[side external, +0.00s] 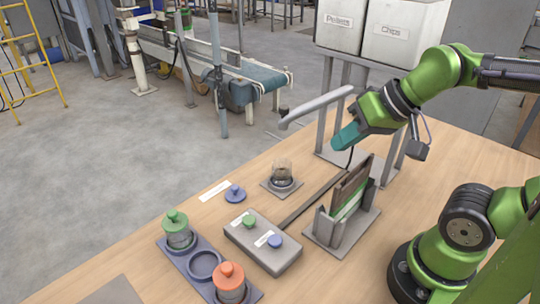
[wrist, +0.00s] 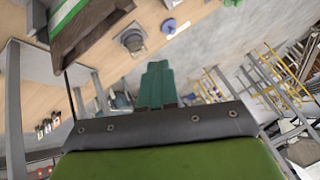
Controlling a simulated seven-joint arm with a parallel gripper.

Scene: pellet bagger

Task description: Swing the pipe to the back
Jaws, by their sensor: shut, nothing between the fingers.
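The grey pipe (side external: 318,105) sticks out to the left from the stand under the bins, with its bent outlet end at the left. My gripper (side external: 341,140) is just below and to the right of the pipe in the side view, its teal fingers shut with nothing between them. Whether the fingers touch the pipe I cannot tell; a small gap shows. In the wrist view the shut fingers (wrist: 157,70) point away over the table edge, and I cannot make out the pipe there.
Bins marked Pellets (side external: 338,25) and Chips (side external: 405,30) stand above the pipe. Below are a bag holder (side external: 345,225), a glass jar (side external: 282,172), a button box (side external: 262,245), a blue lid (side external: 235,193) and a jar tray (side external: 205,264). A conveyor (side external: 250,80) stands behind the table.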

